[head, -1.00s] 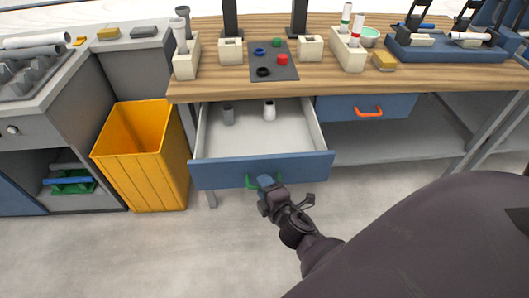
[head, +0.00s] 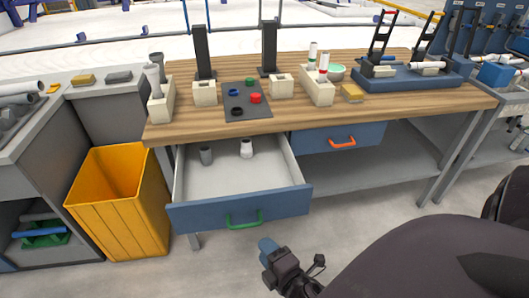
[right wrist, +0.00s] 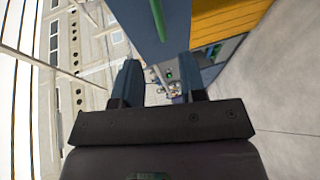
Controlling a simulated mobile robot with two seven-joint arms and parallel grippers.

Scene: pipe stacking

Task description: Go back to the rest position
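My right gripper (head: 267,249) is in front of the open drawer, below and to the right of its green handle (head: 244,220), apart from it. In the right wrist view its two blue fingers (right wrist: 160,85) stand apart with nothing between them. The green handle also shows at the top of that view (right wrist: 158,18). My left gripper does not show.
The wooden workbench (head: 300,118) carries cream blocks, a dark mat with coloured rings, and a blue rack (head: 410,78). A yellow bin (head: 118,207) stands left of the drawer. A shut drawer has an orange handle (head: 342,142). Grey floor is clear in front.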

